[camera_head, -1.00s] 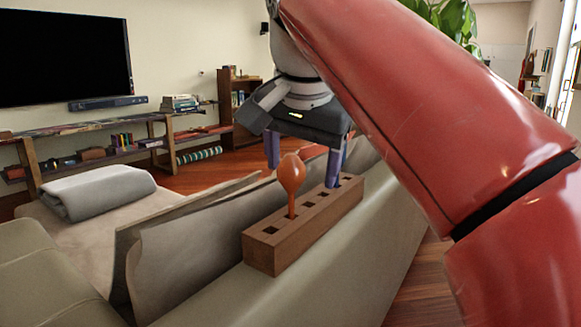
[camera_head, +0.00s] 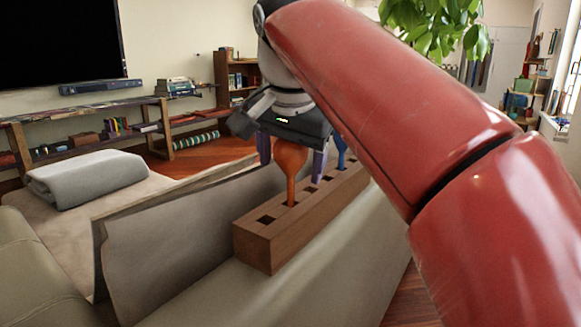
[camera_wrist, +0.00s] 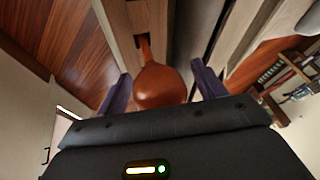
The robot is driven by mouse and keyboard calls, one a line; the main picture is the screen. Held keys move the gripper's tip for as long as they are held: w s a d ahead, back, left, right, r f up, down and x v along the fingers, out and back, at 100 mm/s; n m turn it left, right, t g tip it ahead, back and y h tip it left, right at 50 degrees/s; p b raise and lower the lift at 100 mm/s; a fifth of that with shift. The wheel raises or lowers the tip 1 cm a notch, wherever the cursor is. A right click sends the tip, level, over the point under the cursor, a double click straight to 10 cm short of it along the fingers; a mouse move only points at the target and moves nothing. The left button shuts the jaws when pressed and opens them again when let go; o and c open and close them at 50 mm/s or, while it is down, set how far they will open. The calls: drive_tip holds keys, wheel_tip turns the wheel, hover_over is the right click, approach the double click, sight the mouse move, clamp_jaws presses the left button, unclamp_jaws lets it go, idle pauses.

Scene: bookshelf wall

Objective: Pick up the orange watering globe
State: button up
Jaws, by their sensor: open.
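The orange watering globe (camera_head: 290,160) stands upright with its stem in a hole of a brown wooden block (camera_head: 262,247) on the sofa back. My gripper (camera_head: 292,160) is open, with one purple finger on each side of the globe's bulb in the head view. In the wrist view the globe (camera_wrist: 160,86) lies between the two spread fingers (camera_wrist: 160,88), close to the palm. I cannot tell whether either finger touches it. The top of the bulb is partly hidden under the gripper body in the head view.
A blue object (camera_head: 341,151) stands in the block's far end, close behind my gripper. Other square holes in the block are empty. Grey cushions (camera_head: 190,250) lean left of the block. A folded grey blanket (camera_head: 88,178) lies on the seat. Shelves (camera_head: 80,145) line the far wall.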

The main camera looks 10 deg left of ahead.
drive_tip(key=shift+c, duration=0.4)
drive_tip(key=c, duration=1)
